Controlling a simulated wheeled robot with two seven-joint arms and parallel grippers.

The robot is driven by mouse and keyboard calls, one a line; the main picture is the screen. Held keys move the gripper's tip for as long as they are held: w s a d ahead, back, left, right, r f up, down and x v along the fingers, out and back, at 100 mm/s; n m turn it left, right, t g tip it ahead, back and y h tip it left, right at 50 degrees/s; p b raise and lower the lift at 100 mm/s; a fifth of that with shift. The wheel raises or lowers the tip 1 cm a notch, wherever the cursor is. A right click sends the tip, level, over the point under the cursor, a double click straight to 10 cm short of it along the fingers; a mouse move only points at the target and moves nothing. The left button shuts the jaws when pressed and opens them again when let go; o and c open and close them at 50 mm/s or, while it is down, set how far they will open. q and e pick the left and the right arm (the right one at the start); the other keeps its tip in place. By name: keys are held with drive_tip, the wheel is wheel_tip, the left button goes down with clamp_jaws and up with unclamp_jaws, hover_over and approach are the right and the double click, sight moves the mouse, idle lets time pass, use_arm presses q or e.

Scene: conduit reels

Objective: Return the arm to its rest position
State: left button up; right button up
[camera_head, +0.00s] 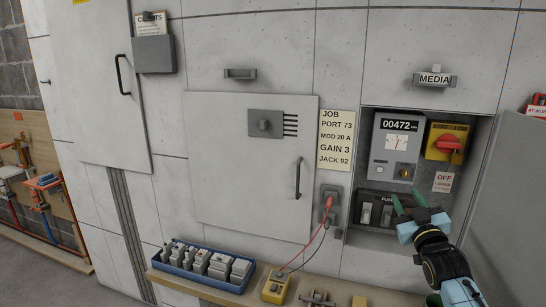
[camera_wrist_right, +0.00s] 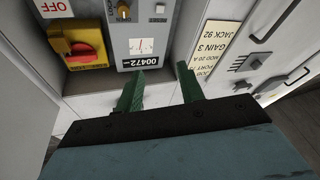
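My right gripper (camera_head: 407,201) is at the lower right of the head view, in front of the recessed bay with the grey meter unit (camera_head: 397,145). Its two green fingers stand apart with nothing between them. They also show apart in the right wrist view (camera_wrist_right: 160,88), where the picture is turned upside down. The gripper covers part of the lower switch panel (camera_head: 376,208). Whether the fingertips touch anything is hard to tell, but no contact shows. My left arm and left gripper are not in view.
A yellow box with a red rotary switch (camera_head: 449,144) is right of the meter. A red probe (camera_head: 329,203) with cables runs to a yellow box (camera_head: 275,286) on the shelf. A blue tray (camera_head: 203,277) holds several grey modules. A grey door (camera_head: 475,215) stands right of my arm.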

wheel_tip(320, 180, down, 21)
drive_tip(key=s+d+m+g+h, duration=0.1)
drive_tip(key=s+d+g, duration=0.15)
drive_tip(key=g, duration=0.35)
drive_tip(key=s+a+f+g, duration=0.1)
drive_tip(key=s+f+g, duration=0.1)
drive_tip(key=s+f, duration=0.7)
drive_tip(key=s+a+f+g, duration=0.1)
drive_tip(key=s+f+g, duration=0.3)
drive_tip(key=f, duration=0.9)
drive_tip(key=s+a+f+g, duration=0.1)
drive_tip(key=s+f+g, duration=0.1)
drive_tip(key=s+f, duration=0.7)
drive_tip(key=s+f+g, duration=0.1)
drive_tip(key=s+f, duration=0.4)
drive_tip(key=s, duration=0.8)
drive_tip(key=s+a+f+g, duration=0.1)
drive_tip(key=s+f+g, duration=0.1)
drive_tip(key=s, duration=1)
drive_tip(key=s+a+f+g, duration=0.1)
drive_tip(key=s+f+g, duration=0.2)
drive_tip(key=s, duration=1)
wheel_tip(320, 180, down, 2)
drive_tip(key=shift+s+a+f, duration=0.1)
drive_tip(key=shift+s+a, duration=0.05)
drive_tip(key=shift+s, duration=0.1)
drive_tip(key=shift+w, duration=0.1)
